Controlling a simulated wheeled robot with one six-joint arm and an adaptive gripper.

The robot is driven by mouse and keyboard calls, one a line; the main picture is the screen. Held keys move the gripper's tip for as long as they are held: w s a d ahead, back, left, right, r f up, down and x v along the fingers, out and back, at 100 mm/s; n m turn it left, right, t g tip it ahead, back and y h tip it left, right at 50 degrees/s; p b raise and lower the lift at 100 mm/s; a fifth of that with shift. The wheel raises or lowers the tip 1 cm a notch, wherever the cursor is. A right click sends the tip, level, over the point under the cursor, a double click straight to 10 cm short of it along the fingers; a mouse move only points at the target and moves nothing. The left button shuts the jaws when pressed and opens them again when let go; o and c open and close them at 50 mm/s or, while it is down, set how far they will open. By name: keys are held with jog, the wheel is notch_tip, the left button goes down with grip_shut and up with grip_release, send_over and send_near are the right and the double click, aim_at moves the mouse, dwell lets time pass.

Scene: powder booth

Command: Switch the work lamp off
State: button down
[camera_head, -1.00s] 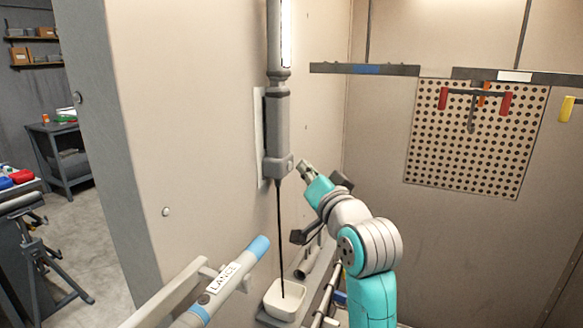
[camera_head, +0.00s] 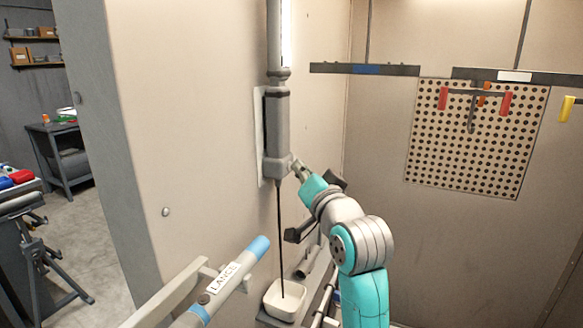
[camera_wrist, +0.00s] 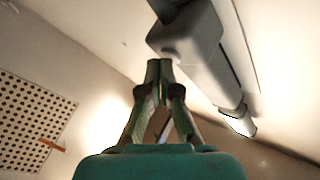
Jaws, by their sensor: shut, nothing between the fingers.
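The work lamp (camera_head: 277,125) is a grey upright housing on the wall with a tube (camera_head: 275,35) above it. A bright strip shows along the tube's right side. In the wrist view the lamp housing (camera_wrist: 190,42) is just above my fingertips, and the tube's far part (camera_wrist: 238,122) looks bright. My gripper (camera_head: 296,167) is shut and empty, its tips at the right side of the housing's lower end. It also shows in the wrist view (camera_wrist: 160,72). I cannot tell whether the tips touch the housing. No separate switch is clear.
A lance (camera_head: 228,285) sticks out at the lower left. A perforated panel (camera_head: 430,150) is on the back wall. The air right of my arm is clear.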

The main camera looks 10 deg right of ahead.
jog(key=shift+d, duration=0.1)
dwell(0.3)
jog(key=shift+s+d, duration=0.35)
jog(key=shift+d, duration=0.05)
jog(key=shift+d, duration=0.1)
jog(key=s+d, duration=0.1)
jog(key=d, duration=0.1)
jog(key=s+d, duration=0.2)
jog(key=shift+s+d, duration=0.3)
jog(key=shift+d, duration=0.05)
dwell(0.4)
